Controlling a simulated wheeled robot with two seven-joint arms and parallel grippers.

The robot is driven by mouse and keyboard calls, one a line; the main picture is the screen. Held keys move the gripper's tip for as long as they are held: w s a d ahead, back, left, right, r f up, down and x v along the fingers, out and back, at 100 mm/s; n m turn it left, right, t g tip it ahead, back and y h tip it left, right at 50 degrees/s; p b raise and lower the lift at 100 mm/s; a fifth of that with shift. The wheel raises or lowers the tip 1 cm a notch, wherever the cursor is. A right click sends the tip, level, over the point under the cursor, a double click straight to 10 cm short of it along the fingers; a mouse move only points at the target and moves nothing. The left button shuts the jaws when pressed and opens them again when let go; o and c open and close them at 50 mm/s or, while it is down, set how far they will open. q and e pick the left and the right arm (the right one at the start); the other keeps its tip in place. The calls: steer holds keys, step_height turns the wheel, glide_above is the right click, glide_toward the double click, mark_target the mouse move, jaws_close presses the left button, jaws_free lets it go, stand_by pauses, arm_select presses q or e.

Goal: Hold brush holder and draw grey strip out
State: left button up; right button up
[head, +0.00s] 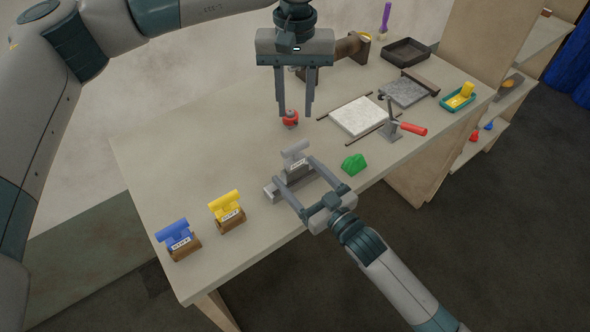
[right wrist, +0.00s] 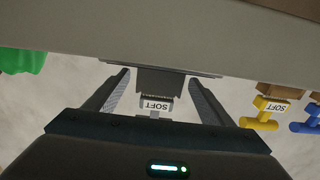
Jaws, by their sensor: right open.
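A grey T-topped strip (head: 295,151) with a white label stands upright in a grey brush holder (head: 277,188) near the table's front edge. My left gripper (head: 296,114) is open and points down behind the strip. A small red-topped thing (head: 290,118) is near its fingertips.
Yellow (head: 228,208) and blue (head: 176,236) T-topped pieces stand in brown holders at the left. A green block (head: 354,164) is right of my right gripper. A white tile (head: 357,115), red-handled clamp (head: 410,128) and dark tray (head: 405,52) lie farther right.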

steer(key=shift+x, duration=0.95)
steer(key=shift+c, duration=0.6)
steer(key=c, duration=1.1)
steer(key=shift+o, duration=0.2)
